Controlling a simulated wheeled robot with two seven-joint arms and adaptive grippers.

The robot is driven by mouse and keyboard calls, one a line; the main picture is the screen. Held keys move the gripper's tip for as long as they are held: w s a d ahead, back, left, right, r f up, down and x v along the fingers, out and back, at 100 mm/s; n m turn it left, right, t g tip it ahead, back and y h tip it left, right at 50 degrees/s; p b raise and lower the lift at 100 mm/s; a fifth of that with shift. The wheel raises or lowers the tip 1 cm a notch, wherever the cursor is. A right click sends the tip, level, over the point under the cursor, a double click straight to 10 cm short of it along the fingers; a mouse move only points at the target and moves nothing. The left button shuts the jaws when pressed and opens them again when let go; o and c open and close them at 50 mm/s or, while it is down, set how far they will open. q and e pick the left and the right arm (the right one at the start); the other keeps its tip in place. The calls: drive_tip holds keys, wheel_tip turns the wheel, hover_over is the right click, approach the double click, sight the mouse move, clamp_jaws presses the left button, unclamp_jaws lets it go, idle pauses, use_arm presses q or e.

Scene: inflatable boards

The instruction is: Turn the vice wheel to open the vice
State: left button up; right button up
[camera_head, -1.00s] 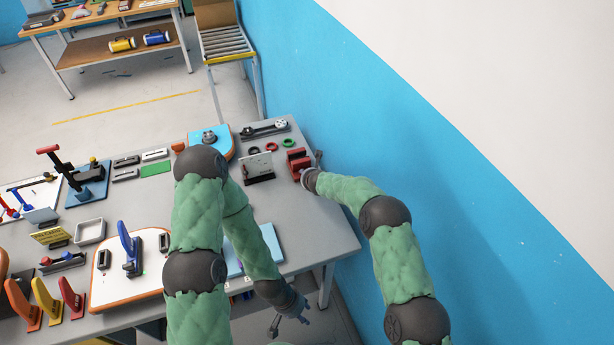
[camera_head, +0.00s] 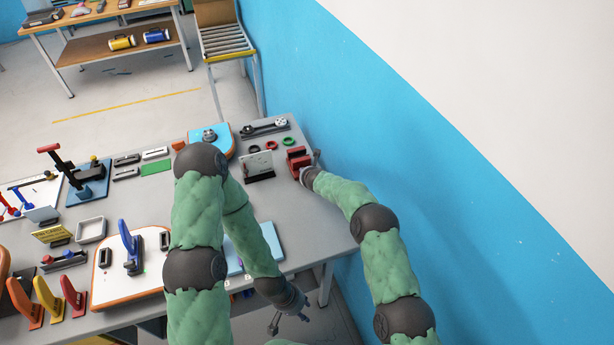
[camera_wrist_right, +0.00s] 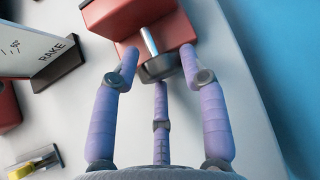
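The red vice (camera_head: 298,158) sits near the table's right edge. In the right wrist view, the vice (camera_wrist_right: 128,14) has a steel screw and a dark round wheel (camera_wrist_right: 160,68). My right gripper (camera_wrist_right: 159,65) has its purple fingers spread around the wheel, two at its sides and one below. The fingertips are very close to the wheel; firm contact cannot be told. In the head view, my right gripper (camera_head: 306,172) is small and partly hidden by its arm. My left gripper (camera_head: 289,320) is open and empty, low beside the table's front right edge.
A panel marked RAKE (camera_wrist_right: 45,55) stands left of the vice. Black, red and green rings (camera_head: 288,142) lie behind it. The blue wall (camera_head: 400,150) is close on the right. Bare grey tabletop (camera_head: 310,225) lies in front of the vice.

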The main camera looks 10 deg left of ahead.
drive_tip(key=c, duration=0.5)
drive_tip(key=n+t+h+b, duration=0.1)
drive_tip(key=b, duration=0.3)
drive_tip(key=n+t+h+b, duration=0.1)
drive_tip(key=b, duration=0.4)
drive_tip(key=shift+s+a+f, duration=0.15)
drive_tip(key=shift+a+f, duration=0.05)
drive_tip(key=shift+a, duration=0.15)
drive_tip(key=shift+a+r+n+t+h+b, duration=0.15)
drive_tip(key=shift+n+t+h+b, duration=0.55)
drive_tip(key=shift+b, duration=0.95)
drive_tip(key=shift+h, duration=0.3)
drive_tip(key=o, duration=0.9)
